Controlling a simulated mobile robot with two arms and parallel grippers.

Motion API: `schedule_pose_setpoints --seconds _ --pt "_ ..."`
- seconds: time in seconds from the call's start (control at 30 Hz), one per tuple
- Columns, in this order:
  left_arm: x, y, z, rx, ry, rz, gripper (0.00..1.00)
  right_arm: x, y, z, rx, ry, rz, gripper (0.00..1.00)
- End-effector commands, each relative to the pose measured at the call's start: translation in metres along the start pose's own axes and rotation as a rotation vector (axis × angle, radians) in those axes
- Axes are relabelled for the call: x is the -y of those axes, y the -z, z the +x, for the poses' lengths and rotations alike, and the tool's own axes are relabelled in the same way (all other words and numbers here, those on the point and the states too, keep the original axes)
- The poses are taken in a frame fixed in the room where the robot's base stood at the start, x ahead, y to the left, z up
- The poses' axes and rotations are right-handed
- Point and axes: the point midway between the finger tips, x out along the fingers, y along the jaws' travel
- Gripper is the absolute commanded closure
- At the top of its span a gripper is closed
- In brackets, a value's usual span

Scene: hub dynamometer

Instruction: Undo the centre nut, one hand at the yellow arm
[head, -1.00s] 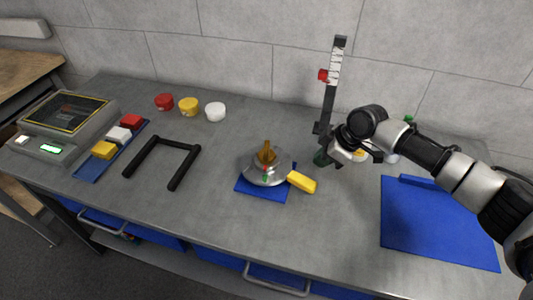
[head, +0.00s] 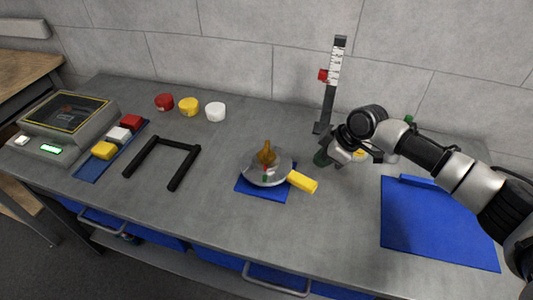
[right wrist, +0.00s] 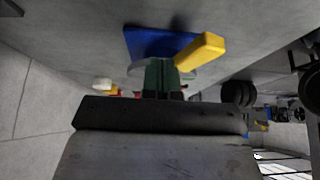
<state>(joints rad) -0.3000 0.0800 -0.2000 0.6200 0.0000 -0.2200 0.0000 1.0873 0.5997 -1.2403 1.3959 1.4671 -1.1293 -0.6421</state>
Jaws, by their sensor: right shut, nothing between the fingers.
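The hub (head: 255,178) is a shiny metal dome on a small blue mat (head: 244,188) at mid-table. A brass-coloured centre nut (head: 266,154) stands on top. The yellow arm (head: 302,181) sticks out from the hub toward the lower right. My right gripper (head: 322,159) is to the right of the hub, above the table and apart from the yellow arm. In the right wrist view its green fingers (right wrist: 161,78) are shut and empty, hiding much of the hub; the yellow arm (right wrist: 202,52) shows beyond them. My left gripper is out of view.
A black post with a scale and red slider (head: 331,85) stands behind my right gripper. A black U-shaped frame (head: 165,140), coloured blocks (head: 118,135), several round pots (head: 188,106) and a grey device (head: 60,125) are left. A blue mat (head: 435,230) lies right. The front middle is clear.

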Motion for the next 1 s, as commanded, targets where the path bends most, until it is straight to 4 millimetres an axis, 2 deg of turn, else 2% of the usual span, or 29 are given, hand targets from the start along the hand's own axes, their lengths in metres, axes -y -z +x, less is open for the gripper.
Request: schedule_pose_setpoints --seconds 0.37,1.0 --pt "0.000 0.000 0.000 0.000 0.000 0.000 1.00 0.000 0.000 0.001 0.000 0.000 0.000 1.00" --pt "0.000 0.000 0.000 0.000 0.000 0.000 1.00 0.000 -0.012 0.023 0.000 0.001 0.001 1.00"
